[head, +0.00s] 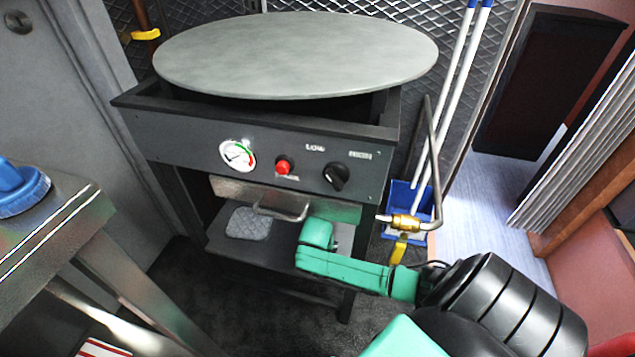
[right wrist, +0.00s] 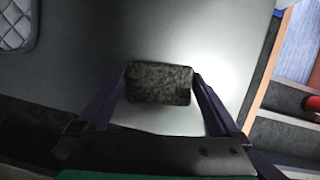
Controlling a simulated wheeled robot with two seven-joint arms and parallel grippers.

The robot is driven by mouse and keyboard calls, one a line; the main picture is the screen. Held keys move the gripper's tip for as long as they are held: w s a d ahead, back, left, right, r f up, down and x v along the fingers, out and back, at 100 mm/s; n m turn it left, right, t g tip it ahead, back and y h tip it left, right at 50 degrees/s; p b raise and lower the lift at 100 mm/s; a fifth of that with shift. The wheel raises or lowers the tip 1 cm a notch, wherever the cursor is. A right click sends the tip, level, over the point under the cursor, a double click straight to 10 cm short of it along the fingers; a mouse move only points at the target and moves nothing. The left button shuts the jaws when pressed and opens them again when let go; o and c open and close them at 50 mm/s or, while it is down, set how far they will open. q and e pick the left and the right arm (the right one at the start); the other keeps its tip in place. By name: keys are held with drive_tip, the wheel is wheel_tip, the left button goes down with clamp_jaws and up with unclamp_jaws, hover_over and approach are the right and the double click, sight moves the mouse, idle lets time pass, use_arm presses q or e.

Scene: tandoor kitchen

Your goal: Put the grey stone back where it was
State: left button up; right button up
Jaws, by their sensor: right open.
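The grey stone (right wrist: 160,83) is a dark, speckled block in the right wrist view, on or just over the smooth grey shelf (right wrist: 85,50). My right gripper (right wrist: 161,73) is open, with one finger on each side of the stone, close to its ends. I cannot tell whether the fingers touch it. In the head view my right arm reaches in from the lower right to the lower shelf (head: 343,243) of the black stove. The arm hides the stone and the fingertips there. My left gripper is not in view.
A quilted pad (head: 249,223) lies on the shelf at the left. Above are a drawer handle (head: 284,211), the control panel (head: 192,140) and a large round plate (head: 300,55). A pipe with a brass valve (head: 405,222) and a blue dustpan (head: 402,195) stand at right.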

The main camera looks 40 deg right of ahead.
drive_tip(key=shift+f+b, duration=0.3)
drive_tip(key=shift+b, duration=0.35)
drive_tip(key=p+v, duration=0.2)
drive_tip(key=v, duration=0.2)
use_arm(q)
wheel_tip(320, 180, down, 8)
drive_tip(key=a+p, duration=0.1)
drive_tip(key=p, duration=0.2)
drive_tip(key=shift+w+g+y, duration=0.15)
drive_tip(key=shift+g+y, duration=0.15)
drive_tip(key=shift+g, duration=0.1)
use_arm(e)
drive_tip(key=s+a+m+y, duration=0.2)
drive_tip(key=s+a+m, duration=0.4)
drive_tip(key=m, duration=0.6)
drive_tip(key=s+a+f+m+g+y, duration=0.1)
drive_tip(key=s+a+m+y, duration=0.1)
drive_tip(key=s+a+m, duration=0.3)
drive_tip(key=s+m, duration=0.4)
drive_tip(key=m, duration=0.4)
drive_tip(key=shift+a+f+g, duration=0.25)
drive_tip(key=shift+a+g, duration=0.05)
drive_tip(key=shift+a, duration=0.1)
drive_tip(key=shift+s, duration=0.1)
